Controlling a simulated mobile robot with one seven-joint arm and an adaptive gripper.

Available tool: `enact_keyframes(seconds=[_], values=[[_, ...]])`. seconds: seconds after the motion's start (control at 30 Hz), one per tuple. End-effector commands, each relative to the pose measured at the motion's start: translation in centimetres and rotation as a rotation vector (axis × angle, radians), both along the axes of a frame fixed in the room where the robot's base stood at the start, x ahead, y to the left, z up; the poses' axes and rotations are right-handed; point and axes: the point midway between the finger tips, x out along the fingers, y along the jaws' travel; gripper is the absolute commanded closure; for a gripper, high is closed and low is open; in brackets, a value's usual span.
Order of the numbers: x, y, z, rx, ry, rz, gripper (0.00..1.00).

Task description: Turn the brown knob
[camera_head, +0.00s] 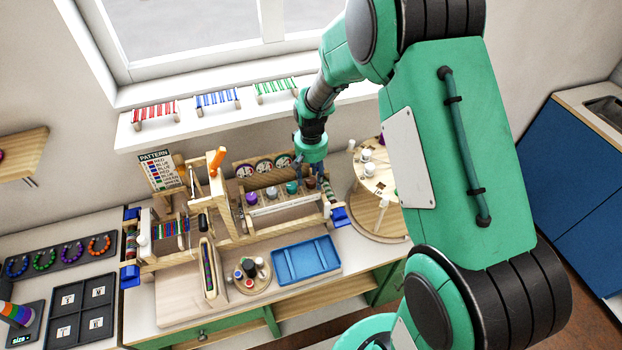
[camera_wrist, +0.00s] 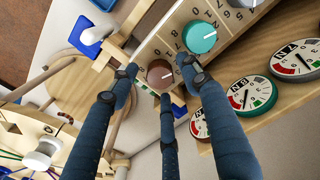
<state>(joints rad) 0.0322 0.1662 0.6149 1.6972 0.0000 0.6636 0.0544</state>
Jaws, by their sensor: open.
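The brown knob (camera_wrist: 159,73) is round with a white pointer line and sits on a wooden panel with printed numbers (camera_wrist: 172,32). In the head view the brown knob (camera_head: 310,182) is at the right end of the knob row, partly hidden by my gripper. My gripper (camera_wrist: 160,80) is open, its three dark blue fingers spread around the brown knob in the wrist view; I cannot tell whether any finger touches it. In the head view my gripper (camera_head: 320,180) is at the right end of the panel.
A teal knob (camera_wrist: 199,37) is close beside the brown one, near a fingertip. Round dials (camera_wrist: 252,95) line the panel's other side. A round wooden stand with white spools (camera_head: 372,180) is just right of my gripper. A blue tray (camera_head: 306,262) lies in front.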

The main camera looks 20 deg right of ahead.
Motion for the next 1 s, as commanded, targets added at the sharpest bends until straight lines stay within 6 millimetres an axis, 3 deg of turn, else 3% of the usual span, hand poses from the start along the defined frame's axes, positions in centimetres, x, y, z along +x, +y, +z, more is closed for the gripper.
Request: enact_keyframes(seconds=[0.63,1.0], values=[[0.1,0.0,9.3,0.000,-0.003,0.000,0.53],[0.0,0.0,11.1,0.000,0.000,0.000,0.53]])
